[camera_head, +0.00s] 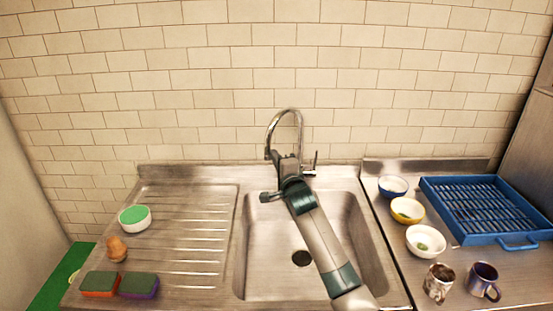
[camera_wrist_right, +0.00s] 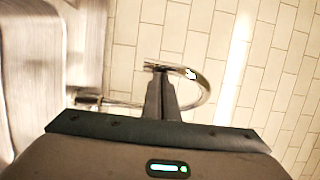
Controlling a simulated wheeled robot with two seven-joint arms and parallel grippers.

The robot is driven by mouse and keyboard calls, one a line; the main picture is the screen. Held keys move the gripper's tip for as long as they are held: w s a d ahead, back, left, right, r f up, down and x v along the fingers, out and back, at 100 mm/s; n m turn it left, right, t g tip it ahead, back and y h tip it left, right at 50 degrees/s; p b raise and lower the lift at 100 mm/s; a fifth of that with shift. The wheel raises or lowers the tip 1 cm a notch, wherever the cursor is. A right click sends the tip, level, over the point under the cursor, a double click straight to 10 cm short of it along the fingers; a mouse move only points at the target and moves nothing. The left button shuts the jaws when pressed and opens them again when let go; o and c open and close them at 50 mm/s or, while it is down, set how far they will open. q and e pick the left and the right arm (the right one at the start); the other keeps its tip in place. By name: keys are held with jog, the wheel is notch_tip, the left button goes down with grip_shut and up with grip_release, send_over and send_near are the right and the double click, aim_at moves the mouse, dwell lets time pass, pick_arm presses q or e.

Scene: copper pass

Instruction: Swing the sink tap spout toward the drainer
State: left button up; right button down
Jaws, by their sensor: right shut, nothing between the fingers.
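The chrome sink tap spout (camera_head: 285,113) arches up behind the sink basin, and its outlet end hangs at the left of the arch. The tap lever (camera_head: 315,162) stands at its right. My right gripper (camera_head: 272,152) is shut and empty, with its fingertips close to the outlet end. In the right wrist view the shut fingers (camera_wrist_right: 160,78) overlap the curved spout (camera_wrist_right: 203,92); I cannot tell whether they touch it. The ridged drainer (camera_head: 195,252) lies left of the basin. The tap base is partly hidden by my right gripper. My left gripper is not in view.
The basin (camera_head: 262,225) is empty. On the drainer side are a green-topped white bowl (camera_head: 134,218), an orange-brown item (camera_head: 116,249) and two sponges (camera_head: 100,284). On the right are several bowls (camera_head: 407,210), two mugs (camera_head: 438,282) and a blue rack (camera_head: 485,240). The tiled wall (camera_head: 210,90) stands behind.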

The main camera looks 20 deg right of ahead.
jog(key=w+a+b, duration=0.2)
jog(key=w+a, duration=0.1)
jog(key=shift+w, duration=0.35)
jog(key=shift+s+f, duration=0.1)
